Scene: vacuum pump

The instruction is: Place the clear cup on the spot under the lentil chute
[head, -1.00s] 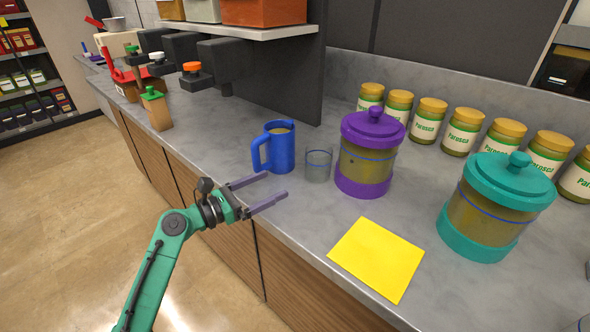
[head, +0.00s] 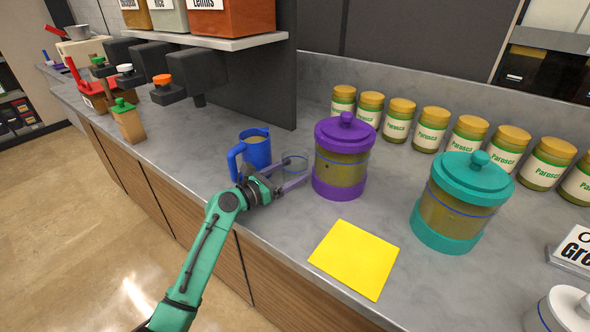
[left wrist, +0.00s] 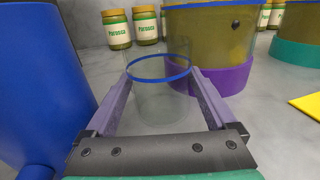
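The clear cup (head: 296,165), with a blue ring, stands upright on the counter between the blue mug and the purple-lidded jar. My left gripper (head: 295,177) reaches it from the front left with its fingers apart. In the left wrist view the clear cup (left wrist: 160,95) lies between the two purple fingers (left wrist: 162,80), one on each side; I cannot tell whether they touch it. The orange bin labelled Lentils (head: 233,17) sits on the shelf at the upper left. Below it is a dark chute (head: 199,97) with an orange knob, over bare counter. My right gripper is not in view.
The blue mug (head: 256,152) stands close to the left of the cup; the purple-lidded jar (head: 342,160) is close on its right. A yellow sheet (head: 354,259) and a teal-lidded jar (head: 460,205) lie further right.

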